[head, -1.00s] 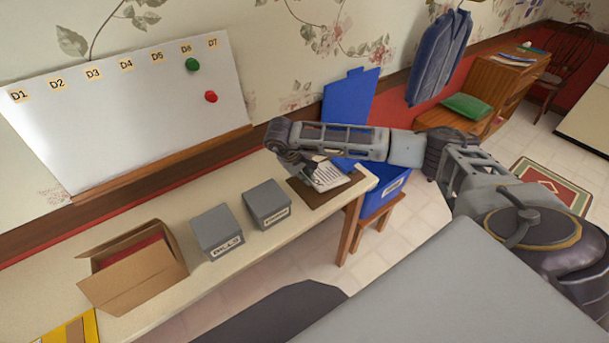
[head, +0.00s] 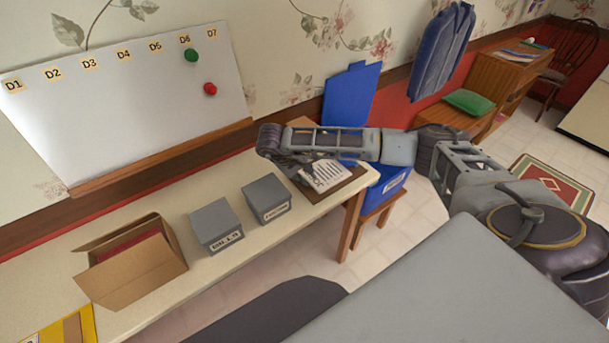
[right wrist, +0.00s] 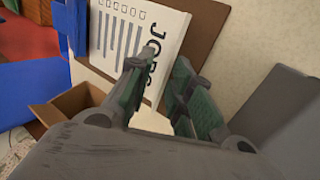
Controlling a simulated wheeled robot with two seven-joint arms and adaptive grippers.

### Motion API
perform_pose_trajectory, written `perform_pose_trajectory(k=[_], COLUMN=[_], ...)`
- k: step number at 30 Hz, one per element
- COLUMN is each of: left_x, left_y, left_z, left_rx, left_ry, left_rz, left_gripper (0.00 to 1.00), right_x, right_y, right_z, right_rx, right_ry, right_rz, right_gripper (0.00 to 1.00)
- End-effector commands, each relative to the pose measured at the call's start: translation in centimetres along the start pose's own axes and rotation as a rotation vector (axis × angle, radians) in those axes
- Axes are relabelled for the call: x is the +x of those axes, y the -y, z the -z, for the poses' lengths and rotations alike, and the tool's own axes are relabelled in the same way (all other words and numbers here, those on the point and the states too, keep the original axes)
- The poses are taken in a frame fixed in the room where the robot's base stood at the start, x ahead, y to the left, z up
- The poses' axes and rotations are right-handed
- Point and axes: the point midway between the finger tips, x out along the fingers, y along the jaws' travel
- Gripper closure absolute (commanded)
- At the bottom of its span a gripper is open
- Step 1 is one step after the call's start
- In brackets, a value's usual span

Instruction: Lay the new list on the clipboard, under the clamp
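The list (head: 324,175), a white sheet headed "JOBS", lies over the brown clipboard (head: 347,184) at the right end of the table. In the right wrist view the list (right wrist: 115,30) covers part of the board (right wrist: 205,35). My right gripper (head: 304,178) is over the near left side of the list. In the right wrist view its two green-padded fingers (right wrist: 166,62) stand apart, with a gap between the tips at the sheet's edge. I cannot tell whether they touch the paper. The clamp cannot be made out. My left gripper is not in view.
Two grey labelled boxes (head: 217,226) (head: 266,199) stand left of the clipboard, with an open carton (head: 135,270) further left. A whiteboard (head: 130,110) stands behind the table.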

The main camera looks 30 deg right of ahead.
Motion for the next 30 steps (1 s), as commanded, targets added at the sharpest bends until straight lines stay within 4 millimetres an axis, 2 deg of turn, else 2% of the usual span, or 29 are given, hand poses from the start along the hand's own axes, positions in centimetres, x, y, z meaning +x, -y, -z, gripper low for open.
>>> perform_pose_trajectory(k=[7,11,17,23,30], left_x=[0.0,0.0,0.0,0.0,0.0], left_y=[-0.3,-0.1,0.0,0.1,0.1], left_z=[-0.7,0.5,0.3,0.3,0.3], left_rx=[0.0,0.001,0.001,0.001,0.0], left_ry=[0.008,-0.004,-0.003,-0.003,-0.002], left_rz=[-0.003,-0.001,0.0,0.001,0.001], left_gripper=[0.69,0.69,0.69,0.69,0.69], right_x=[0.0,-0.1,-0.9,-3.1,-6.6], right_y=[0.0,0.0,0.0,0.0,0.0], right_z=[0.0,0.0,0.1,0.1,0.1], right_rx=[0.0,0.0,0.0,-0.001,-0.001], right_ry=[0.0,0.0,-0.003,-0.003,-0.004], right_rz=[0.0,0.0,0.001,0.002,0.001], right_gripper=[0.69,0.69,0.69,0.69,0.69])
